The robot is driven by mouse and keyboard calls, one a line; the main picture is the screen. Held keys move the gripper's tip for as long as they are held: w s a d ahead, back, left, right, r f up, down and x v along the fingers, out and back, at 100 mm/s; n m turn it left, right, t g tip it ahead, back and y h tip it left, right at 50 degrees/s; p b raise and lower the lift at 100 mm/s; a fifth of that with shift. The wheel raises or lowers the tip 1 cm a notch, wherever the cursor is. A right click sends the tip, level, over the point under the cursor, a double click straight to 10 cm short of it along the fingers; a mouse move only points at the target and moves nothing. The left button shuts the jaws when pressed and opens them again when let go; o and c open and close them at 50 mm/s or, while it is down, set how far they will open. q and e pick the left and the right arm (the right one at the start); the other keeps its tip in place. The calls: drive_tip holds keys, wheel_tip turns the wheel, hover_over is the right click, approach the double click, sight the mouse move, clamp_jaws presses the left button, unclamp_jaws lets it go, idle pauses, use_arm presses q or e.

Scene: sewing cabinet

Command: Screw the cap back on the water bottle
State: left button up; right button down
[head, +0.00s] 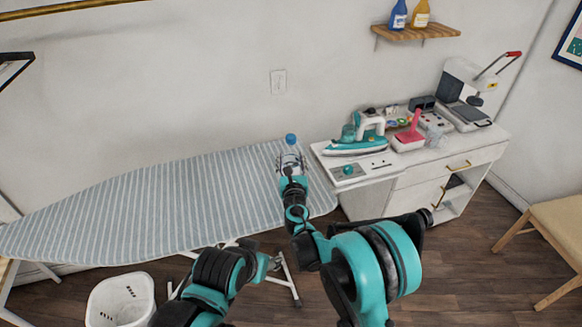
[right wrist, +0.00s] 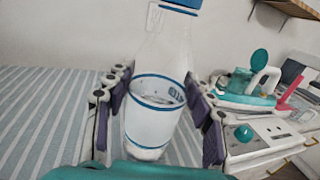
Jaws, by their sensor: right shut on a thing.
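The water bottle (head: 290,155) is clear with blue bands and stands upright at the right end of the ironing board. It fills the middle of the right wrist view (right wrist: 154,120), where its top is cut off. A blue cap (head: 291,139) sits on top of the bottle; I cannot tell how tight it is. My right gripper (head: 291,164) is shut on the lower part of the bottle, with its dark finger pads (right wrist: 163,115) on either side.
The striped ironing board (head: 150,205) is otherwise bare. To the right, a white cabinet (head: 410,170) holds a teal iron (head: 355,148), a pink-handled tool (head: 411,135) and a heat press (head: 468,105). A white basket (head: 122,300) stands on the floor.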

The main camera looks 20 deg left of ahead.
wheel_tip(320, 180, down, 3)
drive_tip(key=shift+r+b, duration=0.15)
drive_tip(key=shift+b, duration=0.2)
drive_tip(key=c, duration=0.6)
unclamp_jaws()
